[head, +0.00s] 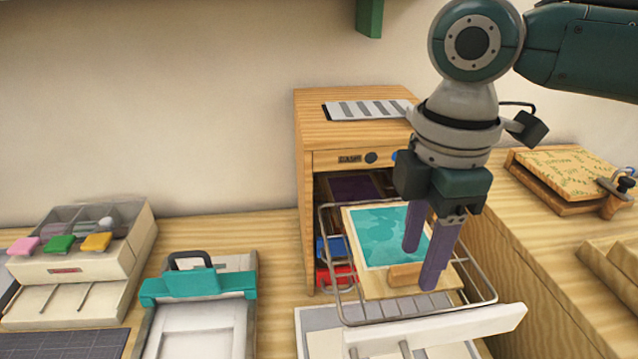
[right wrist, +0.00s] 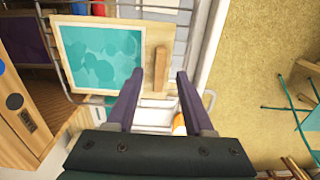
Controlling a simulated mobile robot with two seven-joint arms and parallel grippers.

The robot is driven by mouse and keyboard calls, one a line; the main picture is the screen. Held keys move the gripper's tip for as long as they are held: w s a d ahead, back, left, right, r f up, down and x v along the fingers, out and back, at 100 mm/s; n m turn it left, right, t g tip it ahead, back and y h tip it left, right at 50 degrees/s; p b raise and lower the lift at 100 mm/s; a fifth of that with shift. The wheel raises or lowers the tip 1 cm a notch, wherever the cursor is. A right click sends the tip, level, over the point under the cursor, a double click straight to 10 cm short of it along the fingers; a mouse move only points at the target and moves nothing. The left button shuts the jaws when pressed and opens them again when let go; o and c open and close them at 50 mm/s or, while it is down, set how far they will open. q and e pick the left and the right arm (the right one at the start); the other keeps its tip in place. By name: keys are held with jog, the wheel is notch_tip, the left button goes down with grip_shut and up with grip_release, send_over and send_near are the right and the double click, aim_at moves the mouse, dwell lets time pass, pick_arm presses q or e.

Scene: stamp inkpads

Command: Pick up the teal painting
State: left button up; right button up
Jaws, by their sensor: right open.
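The teal painting (head: 380,235) lies on a light wooden board in a pulled-out wire rack (head: 330,262) of the wooden cabinet. It also shows in the right wrist view (right wrist: 105,58). A small wooden handle block (head: 402,275) stands on the board near its front edge; it shows upright in the right wrist view (right wrist: 161,70). My right gripper (head: 420,270) is open, with its purple fingers pointing down over the front of the board. In the right wrist view the fingertips (right wrist: 158,78) lie either side of the block's line; contact cannot be told. My left gripper is out of view.
The wooden cabinet (head: 302,150) has a dark-slatted panel on top. A white drawer front (head: 440,328) sits below the rack. A teal-clamped press (head: 197,285) and an inkpad box (head: 70,265) stand to the left. A wooden press (head: 570,172) stands at the right.

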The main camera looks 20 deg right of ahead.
notch_tip(320, 180, down, 2)
jog(key=shift+f, duration=0.1)
jog(key=shift+c, duration=0.2)
grip_shut()
dwell(0.4)
